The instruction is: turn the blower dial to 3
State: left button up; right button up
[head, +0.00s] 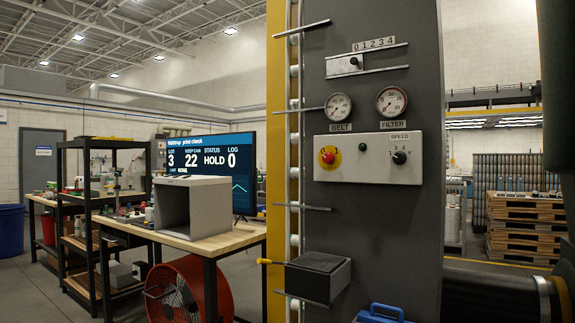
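No label reading "blower" can be made out. A small black knob (399,157) sits under a SPEED label (400,137) at the right of a light control panel (330,174) on the grey column. Small numerals stand around it. Which numeral it points to is too small to tell. Higher up, another black knob (354,62) sits on a flat metal plate (373,58), roughly below the 0 of a strip marked 0 1 2 3 4 (374,43). Neither of my grippers is in view.
The panel also has a red button on yellow (328,157). Two gauges, BELT (338,106) and FILTER (391,101), sit above it. A dark box (318,277) juts out from the column below. Metal rods stick out along its left side. A workbench (215,242) stands left.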

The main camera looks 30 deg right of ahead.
aim_at(400, 158)
jog(key=i, duration=2.25)
jog(key=z, duration=1.6)
jog(key=i, duration=1.15)
jog(key=z, duration=1.1)
